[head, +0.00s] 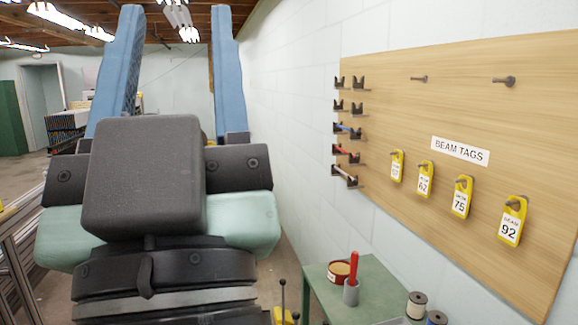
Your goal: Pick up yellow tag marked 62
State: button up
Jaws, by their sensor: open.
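The yellow tag marked 62 (425,179) hangs from a peg on the wooden board, below the left part of the "BEAM TAGS" label. It is second from the left in a row of yellow tags. My gripper (176,10) is at the upper left, with two blue fingers spread wide apart and nothing between them. It is well to the left of the board and clear of the tags.
Beside it hang a tag with an unclear number (397,166), tag 75 (461,197) and tag 92 (512,221). The board (420,120) also has bare pegs and black hooks (346,155).

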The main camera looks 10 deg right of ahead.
aim_at(424, 189)
jog(key=i, duration=3.1)
jog(key=i+z, duration=0.15)
jog(key=i, duration=0.55)
jog(key=i+j+z, duration=0.15)
jog(key=i, duration=0.5)
jog(key=j+z, duration=0.1)
jog(key=z, duration=3.25)
jog(key=i+l+z, duration=0.1)
jog(key=i+z, duration=0.15)
jog(key=z, duration=0.15)
jog(key=i+z, duration=0.25)
jog(key=z, duration=0.15)
